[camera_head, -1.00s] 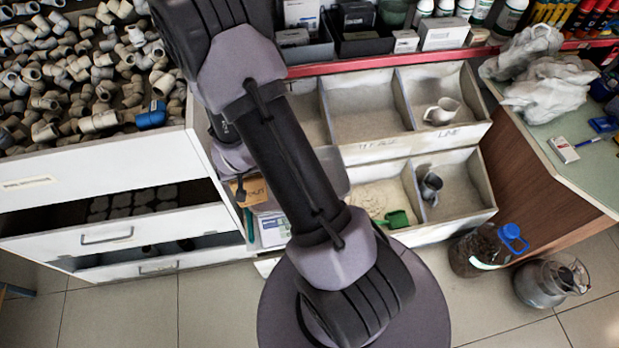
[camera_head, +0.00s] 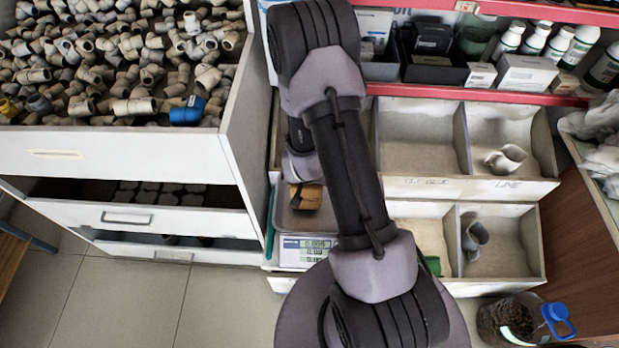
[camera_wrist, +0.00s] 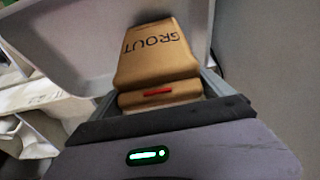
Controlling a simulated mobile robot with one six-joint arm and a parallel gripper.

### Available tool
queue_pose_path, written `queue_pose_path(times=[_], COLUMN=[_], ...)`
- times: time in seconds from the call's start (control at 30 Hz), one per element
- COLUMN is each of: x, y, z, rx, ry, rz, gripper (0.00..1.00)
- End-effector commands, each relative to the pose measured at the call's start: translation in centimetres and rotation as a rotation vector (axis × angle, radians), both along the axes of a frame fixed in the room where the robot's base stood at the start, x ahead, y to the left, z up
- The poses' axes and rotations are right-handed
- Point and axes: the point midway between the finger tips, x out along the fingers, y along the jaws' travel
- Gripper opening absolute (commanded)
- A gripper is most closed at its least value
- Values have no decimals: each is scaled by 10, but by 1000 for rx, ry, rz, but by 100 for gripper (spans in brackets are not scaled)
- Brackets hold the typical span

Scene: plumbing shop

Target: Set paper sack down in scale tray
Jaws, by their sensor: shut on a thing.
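The brown paper sack (camera_head: 306,197), marked GROUT, is in my gripper (camera_head: 302,178), partly hidden by my arm in the head view. In the wrist view the sack (camera_wrist: 158,52) sticks out from between the jaws of my gripper (camera_wrist: 160,100), label facing the camera. The scale tray (camera_head: 284,222) is a pale pan on the scale, behind and around the sack in the head view. In the wrist view the tray (camera_wrist: 62,52) spreads behind the sack. I cannot tell whether the sack touches it. The scale's display (camera_head: 305,248) is lit.
A white drawer cabinet (camera_head: 130,160) heaped with pipe fittings stands close to the left of the scale. Bins (camera_head: 425,130) with a few fittings are to the right. Boxes and bottles line the red-edged shelf (camera_head: 480,98). A blue-capped jug (camera_head: 515,318) stands on the floor at right.

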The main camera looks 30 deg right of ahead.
Motion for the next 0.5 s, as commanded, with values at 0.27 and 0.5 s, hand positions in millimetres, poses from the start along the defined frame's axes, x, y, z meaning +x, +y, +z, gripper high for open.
queue_pose_path(times=[0.27, 0.5], x=[0, 0], y=[0, 0], z=[-25, -29], rx=[-1, -1], ry=[-1, -1], rz=[0, 0], gripper=[18, 18])
